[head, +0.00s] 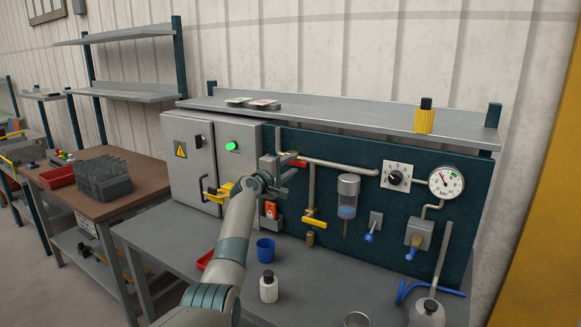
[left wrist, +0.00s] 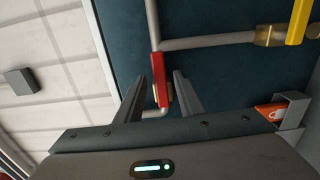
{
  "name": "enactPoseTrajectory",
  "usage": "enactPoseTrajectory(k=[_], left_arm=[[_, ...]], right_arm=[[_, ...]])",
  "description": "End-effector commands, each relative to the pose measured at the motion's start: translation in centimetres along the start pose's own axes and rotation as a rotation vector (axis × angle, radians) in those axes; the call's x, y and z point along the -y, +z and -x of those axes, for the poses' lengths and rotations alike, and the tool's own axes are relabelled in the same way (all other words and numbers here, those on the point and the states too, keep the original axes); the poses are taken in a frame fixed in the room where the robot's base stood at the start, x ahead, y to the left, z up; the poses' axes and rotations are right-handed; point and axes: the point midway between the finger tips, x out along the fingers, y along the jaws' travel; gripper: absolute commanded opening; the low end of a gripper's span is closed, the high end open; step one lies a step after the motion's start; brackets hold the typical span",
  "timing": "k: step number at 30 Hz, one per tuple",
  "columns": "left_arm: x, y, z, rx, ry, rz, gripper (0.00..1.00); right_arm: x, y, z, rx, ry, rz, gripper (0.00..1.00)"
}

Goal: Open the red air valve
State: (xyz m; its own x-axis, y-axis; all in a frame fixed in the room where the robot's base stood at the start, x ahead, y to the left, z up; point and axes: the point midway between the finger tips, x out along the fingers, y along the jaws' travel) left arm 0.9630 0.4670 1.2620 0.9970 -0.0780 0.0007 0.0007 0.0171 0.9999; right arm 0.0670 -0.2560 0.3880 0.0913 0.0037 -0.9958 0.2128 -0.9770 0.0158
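The red air valve (head: 299,164) is a small red lever on the grey piping of the dark teal panel. In the left wrist view the red lever (left wrist: 159,78) lies in line with the pipe that runs up the picture. My left gripper (head: 287,169) is in front of the panel at the lever. In the left wrist view its two fingers (left wrist: 158,76) are apart, with the lever showing between them. Whether a finger touches it I cannot tell. In the head view the gripper partly covers the piping left of the lever. My right gripper is not in view.
A yellow valve handle (head: 315,222) sits lower on the pipe branch. A red-orange tag in a holder (head: 271,210) is just below the gripper. A grey cabinet (head: 188,150) stands left. A blue cup (head: 265,250) and white bottle (head: 268,287) stand on the bench below.

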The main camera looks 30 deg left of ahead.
Motion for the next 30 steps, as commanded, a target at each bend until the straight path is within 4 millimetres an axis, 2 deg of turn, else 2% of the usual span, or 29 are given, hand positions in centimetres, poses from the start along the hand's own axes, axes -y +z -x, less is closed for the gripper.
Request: enactPoseTrajectory(k=[8, 14, 30], left_arm=[[0.1, 0.0, 0.5, 0.001, 0.000, -0.002, 0.34], [0.2, 0.0, 1.7, 0.001, 0.000, -0.003, 0.34], [0.2, -0.1, 8.6, -0.002, 0.001, -0.004, 0.34]], right_arm=[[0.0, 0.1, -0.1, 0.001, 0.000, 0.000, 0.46], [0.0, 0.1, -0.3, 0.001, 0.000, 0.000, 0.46], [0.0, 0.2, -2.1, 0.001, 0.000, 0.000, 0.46]])
